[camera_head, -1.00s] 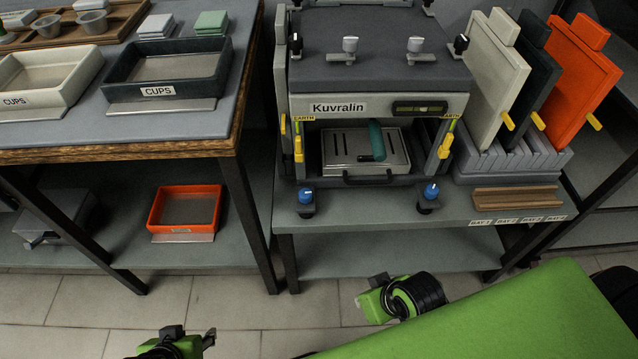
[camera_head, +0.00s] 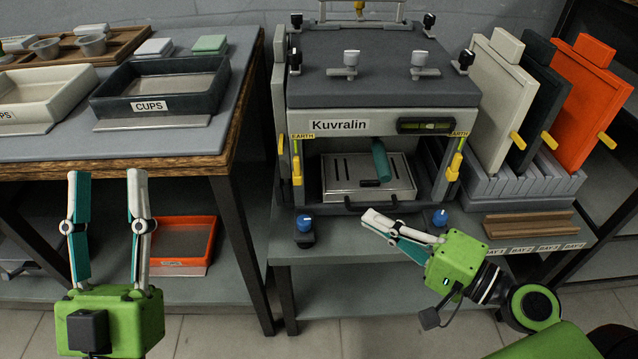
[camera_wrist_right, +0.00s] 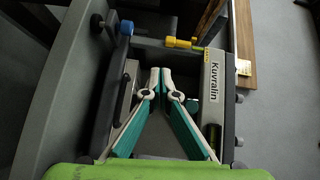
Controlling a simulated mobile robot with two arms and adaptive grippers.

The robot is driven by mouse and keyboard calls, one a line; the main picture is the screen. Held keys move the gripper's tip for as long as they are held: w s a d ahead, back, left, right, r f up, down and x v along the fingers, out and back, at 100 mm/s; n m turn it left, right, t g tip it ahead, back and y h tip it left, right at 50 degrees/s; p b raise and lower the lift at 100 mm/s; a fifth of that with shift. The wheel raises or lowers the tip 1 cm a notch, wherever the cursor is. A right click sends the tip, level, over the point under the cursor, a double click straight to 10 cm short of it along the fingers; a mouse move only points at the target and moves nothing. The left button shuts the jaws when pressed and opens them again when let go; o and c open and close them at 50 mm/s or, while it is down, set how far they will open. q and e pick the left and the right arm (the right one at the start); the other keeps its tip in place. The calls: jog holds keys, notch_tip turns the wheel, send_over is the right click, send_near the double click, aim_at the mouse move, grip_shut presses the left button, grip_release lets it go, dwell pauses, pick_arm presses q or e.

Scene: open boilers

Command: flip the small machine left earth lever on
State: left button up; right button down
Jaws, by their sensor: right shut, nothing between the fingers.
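The small machine labelled Kuvralin (camera_head: 380,122) stands on the grey bench. Its left earth lever (camera_head: 297,168) is yellow, on the left front post below an EARTH label, with its yellow grip low on the post. In the right wrist view the left earth lever (camera_wrist_right: 180,42) shows near the top, beyond my fingertips. My right gripper (camera_head: 368,222) is shut and empty in front of the machine's lower front, apart from the lever; it also shows in the wrist view (camera_wrist_right: 160,74). My left gripper (camera_head: 106,178) is open and empty, before the left table.
A matching right earth lever (camera_head: 454,165) is on the right post. Blue knobs (camera_head: 305,223) stand at the bench front. A tray with a teal handle (camera_head: 381,160) sits inside the machine. Upright panels (camera_head: 492,105) fill a rack at right. An orange bin (camera_head: 184,262) is below left.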

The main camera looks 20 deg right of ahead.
aim_at(297, 171)
pick_arm(q)
jog(key=shift+s+a+r+t, duration=0.15)
jog(key=shift+s+r+t, duration=0.55)
jog(key=shift+s+r, duration=0.3)
pick_arm(e)
jog(key=shift+w+d+r+m+t, duration=0.3)
jog(key=shift+d+r+m+t, duration=0.2)
jog(key=shift+d+r+m, duration=0.3)
pick_arm(q)
jog(key=shift+w, duration=0.15)
